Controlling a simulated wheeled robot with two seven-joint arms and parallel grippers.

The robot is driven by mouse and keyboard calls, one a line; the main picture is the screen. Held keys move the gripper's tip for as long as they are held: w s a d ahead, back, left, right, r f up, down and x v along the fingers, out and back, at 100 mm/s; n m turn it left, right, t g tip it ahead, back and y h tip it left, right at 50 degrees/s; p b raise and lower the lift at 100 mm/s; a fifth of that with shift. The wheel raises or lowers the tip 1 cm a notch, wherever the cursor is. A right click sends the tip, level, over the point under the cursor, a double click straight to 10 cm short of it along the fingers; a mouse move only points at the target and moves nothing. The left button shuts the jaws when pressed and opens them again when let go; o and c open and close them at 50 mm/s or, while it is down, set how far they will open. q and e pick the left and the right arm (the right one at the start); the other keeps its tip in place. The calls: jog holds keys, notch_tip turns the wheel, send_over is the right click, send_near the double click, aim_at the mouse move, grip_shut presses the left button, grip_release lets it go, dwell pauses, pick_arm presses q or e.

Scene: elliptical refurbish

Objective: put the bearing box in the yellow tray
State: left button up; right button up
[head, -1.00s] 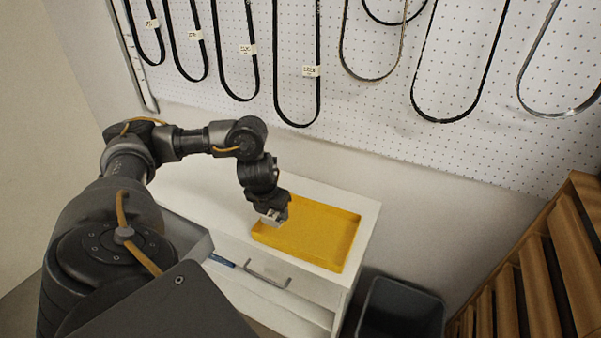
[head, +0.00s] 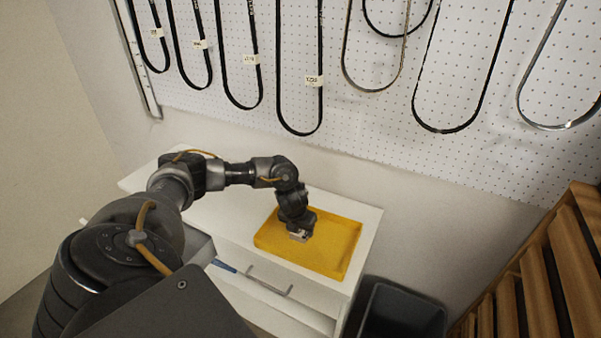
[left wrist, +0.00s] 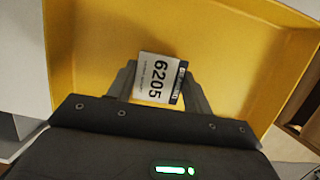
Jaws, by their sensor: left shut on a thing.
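The yellow tray (head: 335,250) lies on top of the white cabinet in the head view and fills much of the left wrist view (left wrist: 95,60). My left gripper (head: 300,235) is over the left part of the tray, pointing down. It is shut on the bearing box (left wrist: 158,80), a small white box marked 6205 with a dark stripe, held between the two fingers. In the head view only a small part of the box (head: 298,236) shows below the gripper. I cannot tell whether the box touches the tray floor. My right gripper is not in view.
The white cabinet (head: 366,222) has an open drawer (head: 245,286) at its front with a blue-handled item in it. A dark bin (head: 400,312) stands to the right. Belts hang on the pegboard (head: 370,125) behind. Wooden slats (head: 540,290) rise at the right.

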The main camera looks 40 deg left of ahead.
aim_at(298, 235)
pick_arm(q)
jog(key=shift+f, duration=0.2)
jog(key=o, duration=1)
jog(key=shift+r, duration=0.2)
jog(key=shift+d+r, duration=0.1)
jog(key=shift+r, duration=0.2)
jog(key=b+v, duration=0.1)
jog(key=v, duration=0.5)
jog(key=shift+s+r, duration=0.15)
jog(key=shift+r, duration=0.2)
jog(key=shift+p+v, duration=0.65)
jog(key=shift+v, duration=1.65)
jog(key=shift+s, duration=0.1)
